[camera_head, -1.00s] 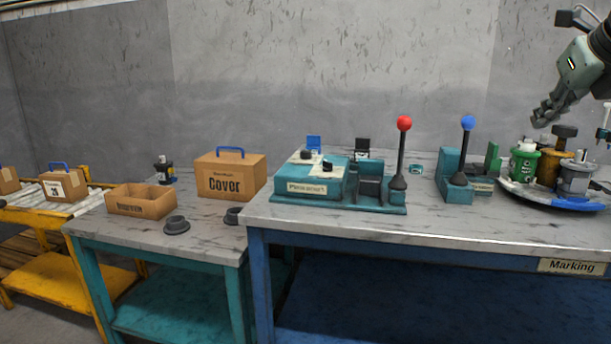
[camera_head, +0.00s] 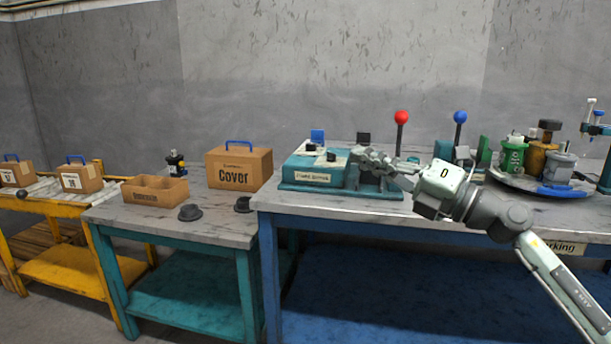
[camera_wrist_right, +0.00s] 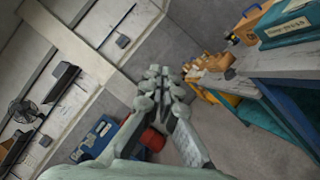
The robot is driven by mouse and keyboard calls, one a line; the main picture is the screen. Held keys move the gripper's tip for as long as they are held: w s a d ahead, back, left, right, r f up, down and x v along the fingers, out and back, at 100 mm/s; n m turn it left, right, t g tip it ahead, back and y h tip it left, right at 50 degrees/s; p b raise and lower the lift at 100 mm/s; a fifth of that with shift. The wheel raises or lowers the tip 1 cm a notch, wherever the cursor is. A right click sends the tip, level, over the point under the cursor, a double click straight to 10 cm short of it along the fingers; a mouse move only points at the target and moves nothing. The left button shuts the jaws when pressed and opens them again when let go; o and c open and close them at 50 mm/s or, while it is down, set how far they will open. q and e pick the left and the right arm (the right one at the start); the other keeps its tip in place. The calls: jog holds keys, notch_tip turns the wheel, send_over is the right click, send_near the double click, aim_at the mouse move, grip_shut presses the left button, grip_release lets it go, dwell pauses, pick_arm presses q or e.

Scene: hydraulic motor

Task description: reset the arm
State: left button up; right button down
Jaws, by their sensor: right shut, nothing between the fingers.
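My right arm comes in from the right in the head view. Its gripper (camera_head: 366,158) is in front of the teal press station (camera_head: 318,188) at the left of the marking table. The wrist view shows the right gripper's fingers (camera_wrist_right: 160,78) closed together with nothing between them. Whether the fingers touch the station, I cannot tell. The gripper and wrist hide part of the station's right side and the lower part of the red-knobbed lever (camera_head: 401,118). My left gripper shows in neither view.
A blue-knobbed lever (camera_head: 460,117) and a round tray (camera_head: 545,190) with green, orange and grey parts stand at the right. A Cover box (camera_head: 240,170), an open cardboard box (camera_head: 155,196) and dark round parts (camera_head: 190,213) sit on the left table. The yellow conveyor (camera_head: 45,203) is far left.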

jog(key=w+d+f+m+t+h, duration=0.3)
jog(key=d+f+m+t+h, duration=0.7)
jog(key=f+m, duration=0.7)
jog(key=s+d+f+m+g+h, duration=0.3)
jog(key=d+f+m+h, duration=0.15)
jog(key=f, duration=0.25)
jog(key=s+d+f+m+g+h, duration=0.2)
jog(key=d+f+m+g+h, duration=0.15)
jog(key=f+m, duration=0.35)
jog(key=s+d+f+m+g+h, duration=0.1)
jog(key=s+f+g, duration=0.2)
jog(key=s+f, duration=0.4)
jog(key=s+f+m+g, duration=0.1)
jog(key=s+f+g, duration=0.25)
jog(key=f, duration=0.55)
jog(key=s+a+f+m+g, duration=0.1)
jog(key=s+f+g, duration=0.2)
jog(key=s+f, duration=0.3)
jog(key=s+a+f+m+g+y, duration=0.1)
jog(key=s+f+g, duration=0.2)
jog(key=s, duration=1.1)
notch_tip(320, 180, down, 4)
jog(key=shift+a+r, duration=0.2)
jog(key=shift+a, duration=0.1)
